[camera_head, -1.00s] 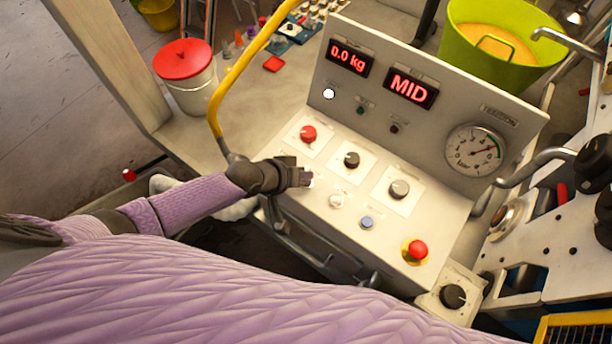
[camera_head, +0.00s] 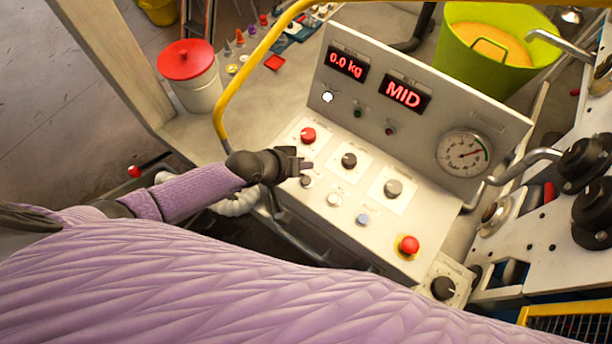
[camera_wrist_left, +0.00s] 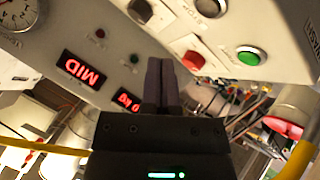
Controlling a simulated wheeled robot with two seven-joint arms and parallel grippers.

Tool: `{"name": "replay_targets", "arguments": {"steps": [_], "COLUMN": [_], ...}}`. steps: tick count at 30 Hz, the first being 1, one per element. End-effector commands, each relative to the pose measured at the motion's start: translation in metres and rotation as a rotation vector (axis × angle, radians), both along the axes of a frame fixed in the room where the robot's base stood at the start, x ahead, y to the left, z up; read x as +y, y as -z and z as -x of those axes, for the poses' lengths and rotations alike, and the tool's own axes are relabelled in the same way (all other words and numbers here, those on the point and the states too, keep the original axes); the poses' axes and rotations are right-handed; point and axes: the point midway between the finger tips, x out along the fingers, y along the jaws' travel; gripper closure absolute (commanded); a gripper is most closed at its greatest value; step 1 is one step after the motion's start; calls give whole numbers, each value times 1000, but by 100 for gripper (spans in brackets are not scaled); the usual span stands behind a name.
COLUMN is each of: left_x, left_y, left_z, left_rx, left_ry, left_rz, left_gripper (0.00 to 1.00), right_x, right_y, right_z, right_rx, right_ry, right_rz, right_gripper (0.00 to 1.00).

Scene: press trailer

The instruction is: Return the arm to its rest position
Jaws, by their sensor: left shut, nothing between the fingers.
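My left arm comes in from the left in a purple sleeve in the head view. My left gripper (camera_head: 302,162) is shut and empty, at the left edge of the control panel (camera_head: 325,240), close to the red knob (camera_head: 308,135) and a small button (camera_head: 306,181). In the left wrist view the closed fingers (camera_wrist_left: 161,62) point toward the panel, near a red button (camera_wrist_left: 193,60) and a green button (camera_wrist_left: 248,55). I cannot tell whether the fingertips touch the panel. My right gripper is not in view.
The panel displays read 0.0 kg (camera_head: 346,64) and MID (camera_head: 404,95). A pressure gauge (camera_head: 464,153) and a red stop button (camera_head: 408,245) sit to the right. A yellow rail (camera_head: 240,85) rises behind my left gripper. A white bucket with a red lid (camera_head: 187,60) stands at back left.

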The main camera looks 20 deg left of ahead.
Motion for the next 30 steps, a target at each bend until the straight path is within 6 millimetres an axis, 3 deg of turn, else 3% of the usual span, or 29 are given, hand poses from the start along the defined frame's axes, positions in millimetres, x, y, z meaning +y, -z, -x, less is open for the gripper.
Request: {"name": "replay_targets", "arguments": {"steps": [15,19,22,26,30], "left_x": [-7,-45,-55,-41,-8], "left_y": [-1,-14,-32,-53,-72], "left_z": [5,41,68,95,124], "left_rx": [4,15,13,34,102], "left_ry": [19,155,237,265,242], "left_rz": [-2,-51,-144,-278,-424], "left_gripper": [100,100,100,100,100], "right_x": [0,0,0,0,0], "right_y": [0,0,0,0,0], "right_z": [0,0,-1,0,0], "right_rx": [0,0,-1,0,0], "right_ry": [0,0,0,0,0], "right_rz": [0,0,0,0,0], "right_gripper": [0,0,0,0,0]}}
